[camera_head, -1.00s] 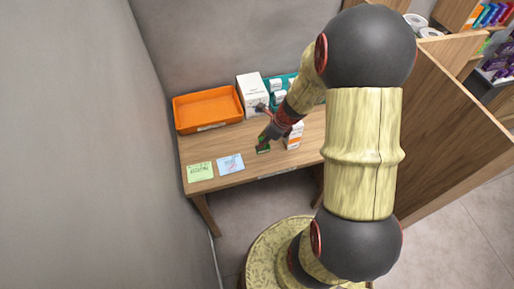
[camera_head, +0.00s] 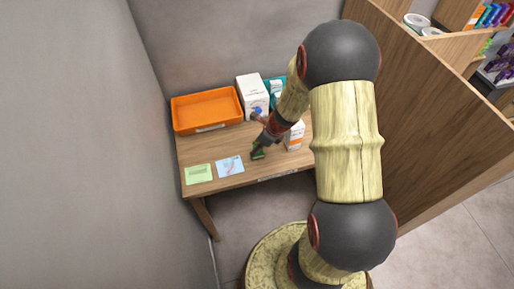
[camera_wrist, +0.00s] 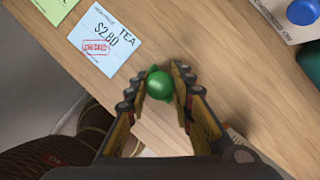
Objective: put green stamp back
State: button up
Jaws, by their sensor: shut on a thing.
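The green stamp (camera_wrist: 160,86) shows as a round green knob between the fingers of my gripper (camera_wrist: 162,82) in the wrist view. The fingers are shut on it. In the head view the green stamp (camera_head: 257,154) is at the tip of my gripper (camera_head: 262,146), over the wooden table near its front edge. I cannot tell whether its base touches the table. The blue price card (camera_wrist: 108,38), with a red stamped mark, lies left of the stamp. The green card (camera_head: 199,173) lies further left.
An orange tray (camera_head: 208,111) stands at the table's back left. A white box (camera_head: 250,92) stands behind my gripper, with a teal container (camera_head: 272,87) beside it. A white and orange box (camera_head: 294,136) stands close right of my gripper. A wooden partition (camera_head: 430,120) rises at the right.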

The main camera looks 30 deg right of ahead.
jog(key=shift+f, duration=0.2)
jog(key=o, duration=0.9)
jog(key=shift+r, duration=0.55)
jog(key=p+v, duration=0.4)
jog(key=v, duration=0.7)
jog(key=a+r+n, duration=0.6)
jog(key=r+n, duration=0.2)
jog(key=r, duration=0.2)
jog(key=s+a+r+n, duration=0.3)
jog(key=s+r+n, duration=0.2)
jog(key=n, duration=0.2)
jog(key=s+a+r+n+t+h, duration=0.1)
jog(key=s+a+r+n, duration=0.3)
jog(key=s+r+n, duration=0.2)
jog(key=s+a+r+n+h, duration=0.1)
jog(key=s+a+r+n, duration=0.2)
jog(key=n, duration=0.6)
jog(key=shift+s+a+r+t, duration=0.2)
jog(key=shift+s+r+t, duration=0.2)
jog(key=shift+s+r, duration=0.9)
